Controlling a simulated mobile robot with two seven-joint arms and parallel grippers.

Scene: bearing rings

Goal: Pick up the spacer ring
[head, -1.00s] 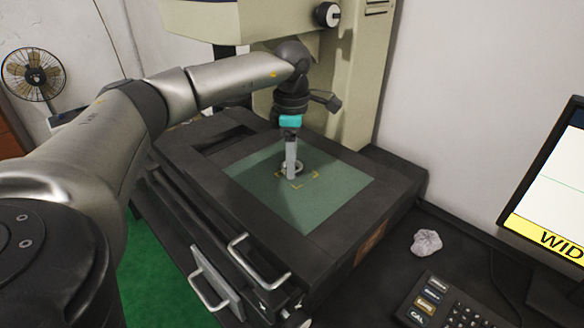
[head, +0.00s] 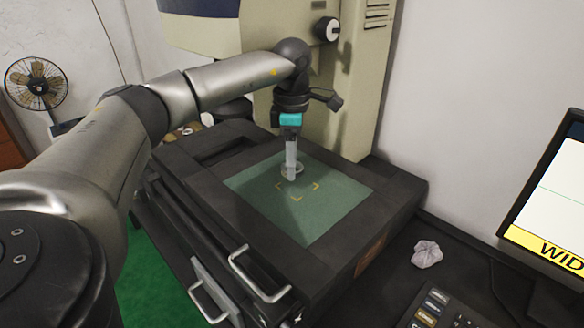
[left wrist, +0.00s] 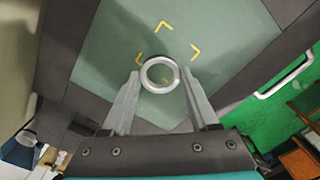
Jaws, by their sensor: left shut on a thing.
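The spacer ring (head: 298,168) is a small pale metal ring above or on the green stage plate, partly hidden by my finger in the head view. In the left wrist view the ring (left wrist: 159,61) sits between my two fingertips, its hole facing the camera. My left gripper (head: 291,176) points straight down and is shut on the ring; its fingers also show in the left wrist view (left wrist: 159,76). The ring is beside the yellow corner marks, not inside them. I cannot tell exactly how high it is. My right gripper is not in view.
The green plate (head: 315,223) lies in a dark stage frame (head: 368,227) with silver handles (head: 258,276) in front. The beige machine column (head: 365,70) stands close behind my gripper. A crumpled grey lump (head: 427,254), a keypad (head: 440,312) and a monitor (head: 560,190) are at the right.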

